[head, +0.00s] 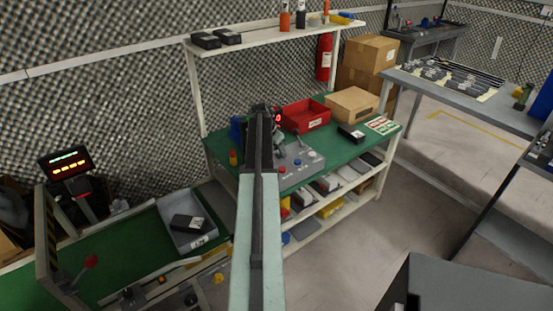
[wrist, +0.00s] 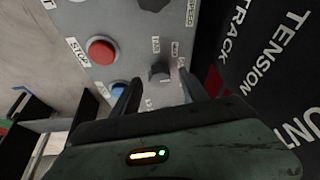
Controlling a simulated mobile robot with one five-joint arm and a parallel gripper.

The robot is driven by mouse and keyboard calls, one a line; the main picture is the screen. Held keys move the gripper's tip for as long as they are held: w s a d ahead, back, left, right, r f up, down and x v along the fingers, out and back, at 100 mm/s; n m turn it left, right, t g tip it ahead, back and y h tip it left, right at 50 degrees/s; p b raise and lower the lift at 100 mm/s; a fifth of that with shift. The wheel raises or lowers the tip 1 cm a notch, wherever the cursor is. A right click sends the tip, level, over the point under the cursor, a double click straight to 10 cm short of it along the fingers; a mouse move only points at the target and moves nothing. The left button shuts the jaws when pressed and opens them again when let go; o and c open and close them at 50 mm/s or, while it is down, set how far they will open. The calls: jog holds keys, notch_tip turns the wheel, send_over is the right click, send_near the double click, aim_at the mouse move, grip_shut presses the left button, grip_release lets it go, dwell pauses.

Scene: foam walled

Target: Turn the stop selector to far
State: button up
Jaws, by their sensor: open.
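A grey control panel (wrist: 120,40) fills the upper middle of the wrist view. A black selector knob (wrist: 160,70) stands on it, with small labels around it too blurred to read surely. My gripper (wrist: 159,78) is open, its two dark fingers on either side of this knob; I cannot tell whether they touch it. Which mark the knob points to is unclear. In the head view the panel (head: 303,164) lies on the green bench (head: 345,155), and my arm hides part of it and the knob.
A red STOP button (wrist: 101,51) and a blue button (wrist: 117,90) sit left of the knob. Another black knob (wrist: 153,5) is above, cut by the frame edge. A red bin (head: 305,116) and a cardboard box (head: 352,104) stand behind the panel on the bench.

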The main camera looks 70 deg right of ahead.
jog(key=shift+d+f, duration=0.15)
jog(key=shift+f, duration=0.45)
jog(key=shift+s+r, duration=0.1)
jog(key=shift+r, duration=0.05)
grip_shut()
